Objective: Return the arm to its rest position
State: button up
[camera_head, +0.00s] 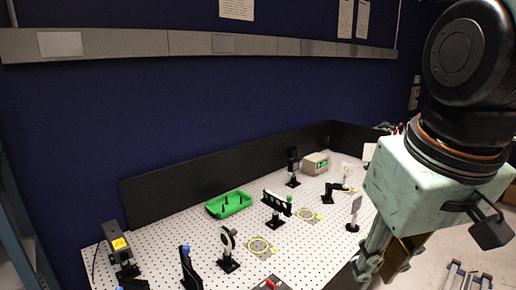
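My arm hangs into the right side of the head view, with a pale green boxy wrist below a black joint. My gripper (384,256) is below it, pointing down near the right front edge of the white perforated board (185,237). Its fingers are seen from the side and partly overlap, so I cannot tell whether they are open or shut. A brown surface shows beside the fingers; I cannot tell what it is.
On the board stand a green tray (229,204), several black optical mounts, a black-and-yellow box (117,243) and a beige display box (315,163). Black low walls (215,170) line the back. Open floor (440,262) lies at the lower right.

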jog(key=s+d+m, duration=0.1)
jog(key=s+d, duration=0.1)
jog(key=s, duration=0.6)
jog(key=shift+m+t+b, duration=0.4)
jog(key=shift+b, duration=0.05)
dwell(0.9)
